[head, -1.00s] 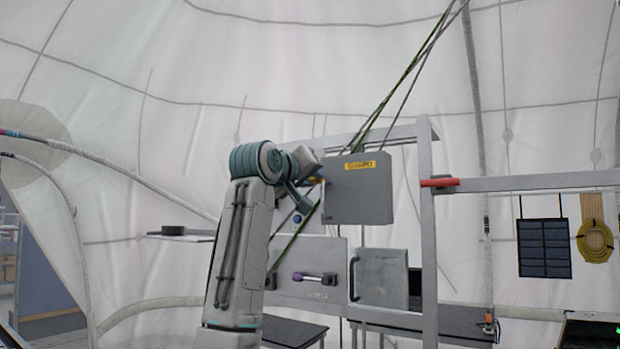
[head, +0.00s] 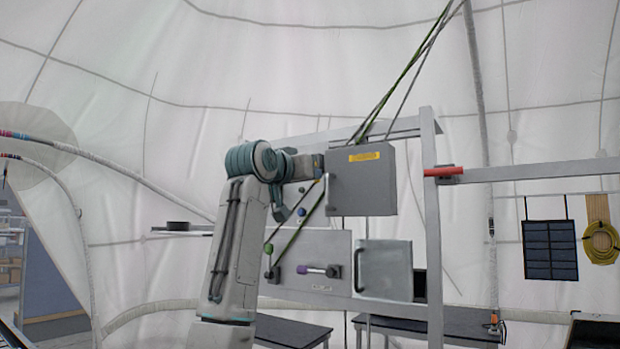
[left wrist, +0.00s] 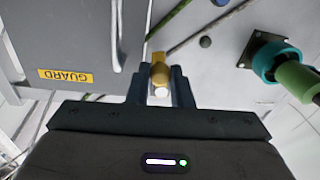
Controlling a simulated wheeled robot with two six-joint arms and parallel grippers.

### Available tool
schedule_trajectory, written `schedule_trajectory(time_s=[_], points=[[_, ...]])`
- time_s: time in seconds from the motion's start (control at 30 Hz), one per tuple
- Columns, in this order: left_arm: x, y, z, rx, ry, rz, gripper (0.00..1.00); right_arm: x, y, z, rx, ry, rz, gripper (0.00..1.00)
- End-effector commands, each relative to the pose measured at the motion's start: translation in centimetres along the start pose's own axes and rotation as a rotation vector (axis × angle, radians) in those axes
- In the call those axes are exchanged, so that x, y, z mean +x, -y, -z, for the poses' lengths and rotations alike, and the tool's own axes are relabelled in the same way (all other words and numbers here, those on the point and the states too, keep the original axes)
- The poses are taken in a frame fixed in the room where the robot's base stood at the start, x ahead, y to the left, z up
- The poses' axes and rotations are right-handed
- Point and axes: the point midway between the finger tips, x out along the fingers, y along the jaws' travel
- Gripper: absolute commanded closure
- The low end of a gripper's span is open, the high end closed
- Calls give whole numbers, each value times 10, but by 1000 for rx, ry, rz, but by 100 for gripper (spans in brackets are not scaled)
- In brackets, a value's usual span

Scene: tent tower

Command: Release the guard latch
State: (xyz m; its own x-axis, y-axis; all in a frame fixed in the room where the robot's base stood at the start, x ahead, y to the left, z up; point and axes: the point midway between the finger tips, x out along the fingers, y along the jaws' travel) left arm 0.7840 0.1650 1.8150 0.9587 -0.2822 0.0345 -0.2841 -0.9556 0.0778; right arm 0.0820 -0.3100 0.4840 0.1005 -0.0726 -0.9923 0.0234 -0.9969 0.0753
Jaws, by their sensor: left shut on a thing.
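The grey guard box (head: 365,190) with a yellow GUARD label (head: 363,156) is on the frame, right of my left gripper. The box and label (left wrist: 66,77) also show at the left of the left wrist view, with a pale bar handle (left wrist: 116,35). My left gripper (left wrist: 160,88) is shut on a small yellow latch piece (left wrist: 160,72) with a pale round end, just beside the guard's edge. In the head view my left gripper (head: 312,166) is at the box's left edge; its fingertips are hard to make out. My right gripper is not in view.
Below are a panel with a purple-handled lever (head: 318,270) and a grey door (head: 385,270). In the left wrist view a teal and green knob (left wrist: 283,68) stands out at right. A red handle (head: 443,171) is on the rail. Slanted cords run past the guard.

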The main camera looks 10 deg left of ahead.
Motion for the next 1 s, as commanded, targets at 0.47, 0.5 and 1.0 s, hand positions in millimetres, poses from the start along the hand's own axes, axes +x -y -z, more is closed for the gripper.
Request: schedule_trajectory(time_s=[0.47, 0.5, 1.0], points=[[0, 4, 1, 80, -7, -2, 100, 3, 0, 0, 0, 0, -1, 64], [0, 4, 1, 80, -7, -2, 100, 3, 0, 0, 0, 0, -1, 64], [0, 3, 0, 78, -5, -3, 59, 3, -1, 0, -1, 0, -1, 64]])
